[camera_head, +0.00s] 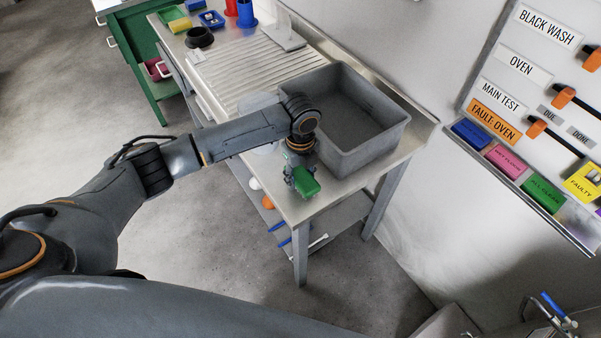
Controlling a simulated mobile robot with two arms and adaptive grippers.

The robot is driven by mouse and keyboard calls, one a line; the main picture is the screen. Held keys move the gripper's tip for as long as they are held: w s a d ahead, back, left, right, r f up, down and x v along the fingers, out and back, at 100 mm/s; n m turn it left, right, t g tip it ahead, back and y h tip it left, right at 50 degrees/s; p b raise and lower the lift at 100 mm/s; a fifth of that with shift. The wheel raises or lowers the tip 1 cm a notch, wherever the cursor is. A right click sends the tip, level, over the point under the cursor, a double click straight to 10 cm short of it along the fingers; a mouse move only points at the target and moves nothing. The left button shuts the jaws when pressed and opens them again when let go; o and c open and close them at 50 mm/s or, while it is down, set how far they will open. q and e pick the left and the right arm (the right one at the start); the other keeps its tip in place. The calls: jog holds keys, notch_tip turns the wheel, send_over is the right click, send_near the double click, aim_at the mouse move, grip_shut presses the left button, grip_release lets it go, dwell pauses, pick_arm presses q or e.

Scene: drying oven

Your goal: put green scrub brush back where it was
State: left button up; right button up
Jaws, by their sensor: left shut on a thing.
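The green scrub brush (307,183) is near the front right corner of the steel bench (331,197), in front of the grey basin. My left gripper (299,176) is shut on it from above. The gripper hides part of the brush, and I cannot tell whether the brush touches the bench top. My right gripper is not in view.
A grey basin (392,132) stands on the bench behind my left gripper. A ribbed drainboard (240,68) lies beyond it. Red and blue containers (246,14) stand at the back. A labelled wall board (508,90) is at the right. Orange and blue items lie on the lower shelf (345,212).

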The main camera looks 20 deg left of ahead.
aim_at(301, 175)
pick_arm(q)
jog(key=o, duration=1)
jog(key=shift+f, duration=0.1)
notch_tip(301, 175, up, 12)
jog(key=shift+r+b, duration=0.2)
jog(key=shift+b, duration=0.3)
jog(key=shift+d+f, duration=0.1)
